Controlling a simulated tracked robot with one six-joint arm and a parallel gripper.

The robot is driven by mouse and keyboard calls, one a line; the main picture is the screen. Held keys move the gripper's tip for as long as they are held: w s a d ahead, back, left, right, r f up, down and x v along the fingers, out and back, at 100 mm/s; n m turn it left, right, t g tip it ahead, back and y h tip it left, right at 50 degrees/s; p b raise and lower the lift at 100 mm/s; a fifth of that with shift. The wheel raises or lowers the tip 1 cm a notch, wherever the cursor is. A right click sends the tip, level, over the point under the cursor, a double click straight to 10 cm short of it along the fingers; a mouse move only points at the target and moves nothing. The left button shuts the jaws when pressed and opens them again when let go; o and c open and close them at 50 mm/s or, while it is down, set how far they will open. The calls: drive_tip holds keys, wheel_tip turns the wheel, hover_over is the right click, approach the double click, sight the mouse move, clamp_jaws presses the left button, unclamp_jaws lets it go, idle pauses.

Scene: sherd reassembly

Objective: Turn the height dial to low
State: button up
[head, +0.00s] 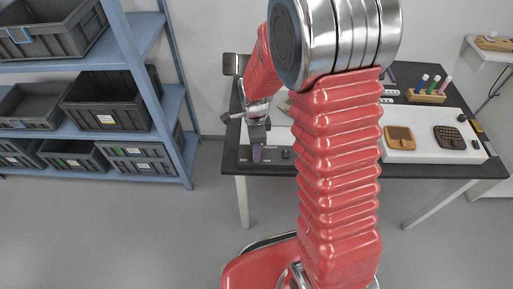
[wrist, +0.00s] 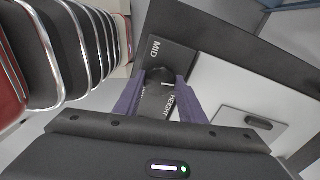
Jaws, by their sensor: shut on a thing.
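The height dial (wrist: 157,75) is a dark round knob on a black panel in the wrist view. The word MID (wrist: 154,47) is printed beside it, and HEIGHT (wrist: 175,105) is partly visible between my fingers. My gripper (wrist: 161,79) has purple fingers on both sides of the dial and is shut on it. A short pale mark shows near the dial, but its setting cannot be read. In the head view my gripper (head: 257,153) is at the front left of the black table; the dial is hidden there.
A small dark knob (head: 286,154) is right of my gripper. A blue shelf (head: 172,108) with grey bins stands left. Open floor lies in front.

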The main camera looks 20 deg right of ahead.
drive_tip(key=shift+s+f+m, duration=0.15)
drive_tip(key=shift+s+m, duration=0.15)
drive_tip(key=shift+m, duration=0.6)
drive_tip(key=o, duration=1)
drive_tip(key=shift+w, duration=0.15)
drive_tip(key=shift+o, duration=0.2)
drive_tip(key=shift+r, duration=0.2)
wheel_tip(320, 180, up, 14)
drive_tip(key=shift+f, duration=0.25)
